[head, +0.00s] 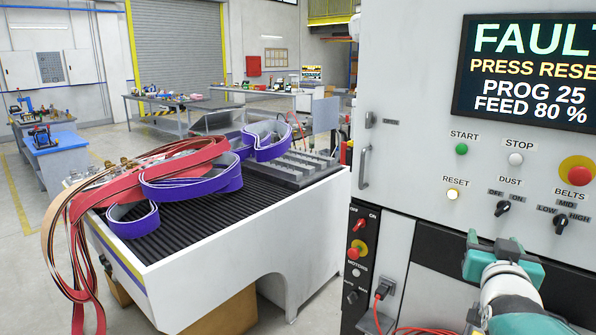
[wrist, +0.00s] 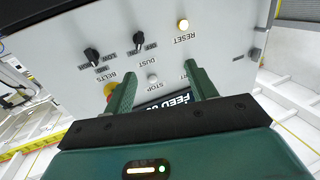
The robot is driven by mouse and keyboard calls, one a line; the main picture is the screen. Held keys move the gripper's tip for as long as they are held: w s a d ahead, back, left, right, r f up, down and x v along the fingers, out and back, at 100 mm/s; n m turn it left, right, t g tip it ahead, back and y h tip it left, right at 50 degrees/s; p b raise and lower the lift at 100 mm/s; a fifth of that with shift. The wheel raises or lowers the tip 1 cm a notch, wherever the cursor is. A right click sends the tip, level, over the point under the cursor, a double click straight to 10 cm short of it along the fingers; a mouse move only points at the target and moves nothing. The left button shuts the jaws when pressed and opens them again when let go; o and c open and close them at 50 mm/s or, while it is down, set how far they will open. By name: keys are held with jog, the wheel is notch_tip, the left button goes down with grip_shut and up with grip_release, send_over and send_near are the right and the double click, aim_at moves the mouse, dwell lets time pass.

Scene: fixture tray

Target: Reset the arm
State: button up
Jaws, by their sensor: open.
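A control panel (head: 405,150) on a white machine fills the right of the head view. Its screen (head: 525,70) reads "FAULT", "PRESS RESE", "PROG 25" and "FEED 80 %", cut off at the edge. The RESET button (head: 453,194) glows pale yellow; it also shows in the wrist view (wrist: 183,25), where the panel is upside down. My gripper (head: 494,241) is in front of the panel, low and to the right of RESET. In the wrist view my gripper (wrist: 160,78) has its two green fingers wide apart with nothing held between them.
Nearby are the green START button (head: 461,149), STOP button (head: 515,159), DUST knob (head: 503,208), BELTS knob (head: 560,223) and a red emergency stop (head: 577,171). A white bench (head: 230,260) with red and purple belts stands at left.

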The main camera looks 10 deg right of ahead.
jog(key=s+a+f+n+g+y, duration=0.15)
jog(key=a+f+y, duration=0.25)
jog(key=a, duration=0.4)
jog(key=w+a+f+n+g+y, duration=0.1)
jog(key=a+f+n+g+y, duration=0.15)
jog(key=a, duration=0.65)
jog(key=s+a+f+n+g+y, duration=0.3)
jog(key=s+a+f+g, duration=0.2)
jog(key=s+a, duration=0.5)
jog(key=shift+s+a+f, duration=0.4)
jog(key=shift+s+f, duration=0.05)
jog(key=shift+f, duration=0.1)
dwell(0.7)
jog(key=c, duration=0.5)
jog(key=shift+o, duration=0.2)
jog(key=shift+d, duration=0.25)
